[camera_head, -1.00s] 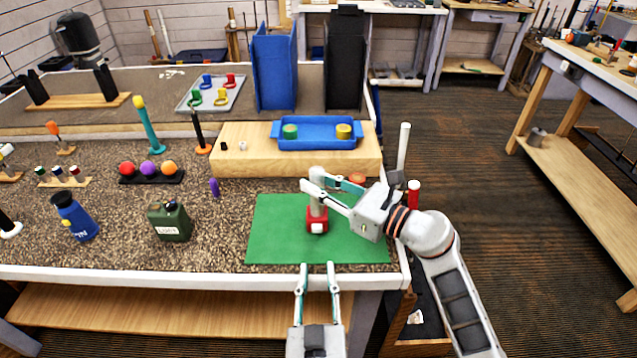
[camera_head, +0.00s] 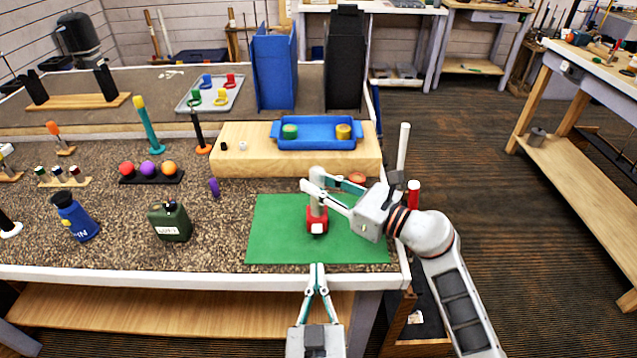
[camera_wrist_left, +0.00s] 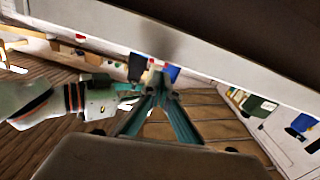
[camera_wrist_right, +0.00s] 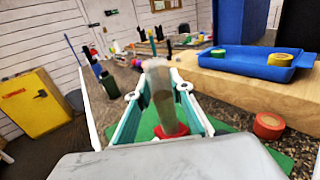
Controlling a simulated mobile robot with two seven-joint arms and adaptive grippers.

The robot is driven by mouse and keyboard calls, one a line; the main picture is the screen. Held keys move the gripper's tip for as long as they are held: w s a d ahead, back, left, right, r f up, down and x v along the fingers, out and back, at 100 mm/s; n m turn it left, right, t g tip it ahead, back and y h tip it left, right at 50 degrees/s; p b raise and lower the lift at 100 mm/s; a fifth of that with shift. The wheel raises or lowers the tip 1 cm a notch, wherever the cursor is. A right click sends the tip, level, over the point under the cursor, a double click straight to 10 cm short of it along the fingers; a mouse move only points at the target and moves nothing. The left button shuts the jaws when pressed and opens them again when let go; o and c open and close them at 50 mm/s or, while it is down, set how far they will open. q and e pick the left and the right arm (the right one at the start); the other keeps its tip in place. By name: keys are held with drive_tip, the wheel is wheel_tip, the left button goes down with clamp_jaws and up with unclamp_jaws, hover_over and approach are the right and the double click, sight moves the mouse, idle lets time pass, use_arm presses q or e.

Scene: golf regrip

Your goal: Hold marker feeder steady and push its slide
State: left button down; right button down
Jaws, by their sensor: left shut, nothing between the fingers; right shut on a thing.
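The marker feeder stands upright on the green mat (camera_head: 275,225). It has a red base (camera_head: 317,224) with a white block, the slide by its look, on its front face, and a grey upright tube (camera_head: 318,207). My right gripper (camera_head: 318,190) is shut on the tube; the right wrist view shows the clear-looking tube (camera_wrist_right: 160,90) between its fingers above the red base (camera_wrist_right: 171,132). My left gripper (camera_head: 317,268) is shut and empty, its tips together at the table's front edge, below and apart from the feeder. The left wrist view shows its joined fingertips (camera_wrist_left: 160,93).
A wooden block (camera_head: 240,165) behind the mat carries a blue tray (camera_head: 317,144) with a green and a yellow round piece. A green can (camera_head: 170,224) and a blue bottle (camera_head: 75,218) stand left of the mat. A red-topped cylinder (camera_head: 413,190) is right of it.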

idle(0.8)
use_arm(q)
drive_tip(key=s+d+r+m+g+h, duration=0.1)
drive_tip(key=s+d+r+m+h, duration=0.25)
drive_tip(key=r+m+h, duration=0.7)
drive_tip(key=s+d+r+m+g+h, duration=0.25)
drive_tip(key=d+m+h, duration=0.35)
drive_tip(key=m, duration=0.9)
drive_tip(key=w+a+f+m+g+y, duration=0.4)
drive_tip(key=a+f+m, duration=0.6)
drive_tip(key=m, duration=0.5)
wheel_tip(320, 180, down, 3)
drive_tip(key=shift+w+a+r+y, duration=0.15)
drive_tip(key=shift+w+y, duration=0.4)
drive_tip(key=shift+y, duration=0.7)
drive_tip(key=shift+w, duration=0.1)
